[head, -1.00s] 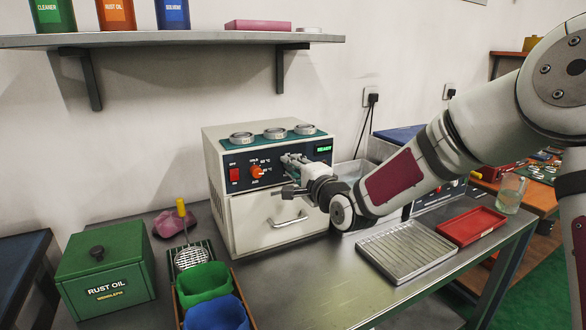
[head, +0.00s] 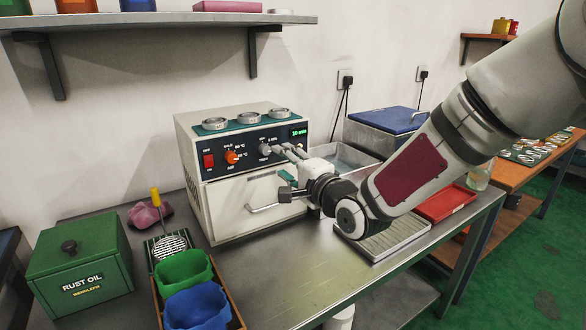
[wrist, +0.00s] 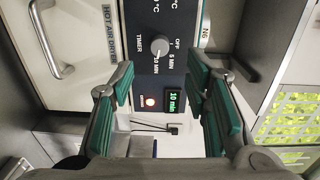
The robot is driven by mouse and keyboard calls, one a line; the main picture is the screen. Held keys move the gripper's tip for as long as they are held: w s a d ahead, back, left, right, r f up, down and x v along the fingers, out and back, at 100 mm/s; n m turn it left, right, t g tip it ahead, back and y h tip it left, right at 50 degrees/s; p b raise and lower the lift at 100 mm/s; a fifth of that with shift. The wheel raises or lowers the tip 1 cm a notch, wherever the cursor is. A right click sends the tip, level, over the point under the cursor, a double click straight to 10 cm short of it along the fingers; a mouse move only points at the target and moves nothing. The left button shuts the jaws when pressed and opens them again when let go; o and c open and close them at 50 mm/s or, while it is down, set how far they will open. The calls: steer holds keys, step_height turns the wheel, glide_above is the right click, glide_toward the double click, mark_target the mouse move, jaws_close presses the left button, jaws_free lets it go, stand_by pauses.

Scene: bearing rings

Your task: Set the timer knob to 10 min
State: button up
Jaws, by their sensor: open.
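The grey timer knob (wrist: 159,46) is on the dark control panel of the white hot air dryer (head: 245,205). It also shows in the head view (head: 265,149). In the wrist view its pointer mark is toward the "10 MIN" label. The green display (wrist: 173,97) reads "10 min". My gripper (wrist: 160,80) is open in front of the panel, its green-padded fingers apart on either side of the knob in the wrist view. It appears clear of the knob and holds nothing.
An orange temperature knob (head: 232,157) and red switch (head: 209,161) are left on the panel. The dryer's door handle (head: 277,203) is below. Three rings (head: 248,117) sit on top. A metal tray (head: 385,240) and red tray (head: 445,203) lie to the right.

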steer(key=v, duration=0.3)
steer(key=shift+s+d, duration=0.1)
steer(key=shift+s, duration=0.05)
steer(key=s+d+f+n+g+h, duration=0.3)
steer(key=s+d+n+g+h, duration=0.3)
steer(key=s+d+h, duration=0.75)
steer(key=s+d+n+g+y, duration=0.2)
steer(key=s+d+n+g, duration=0.15)
steer(key=s, duration=0.95)
steer(key=s+d+n+g+y, duration=0.2)
steer(key=s+d+g, duration=0.2)
steer(key=s, duration=1)
step_height(320, 180, up, 14)
steer(key=t+p, duration=0.3)
steer(key=p, duration=0.9)
steer(key=shift+w+d, duration=0.25)
steer(key=shift+w, duration=0.2)
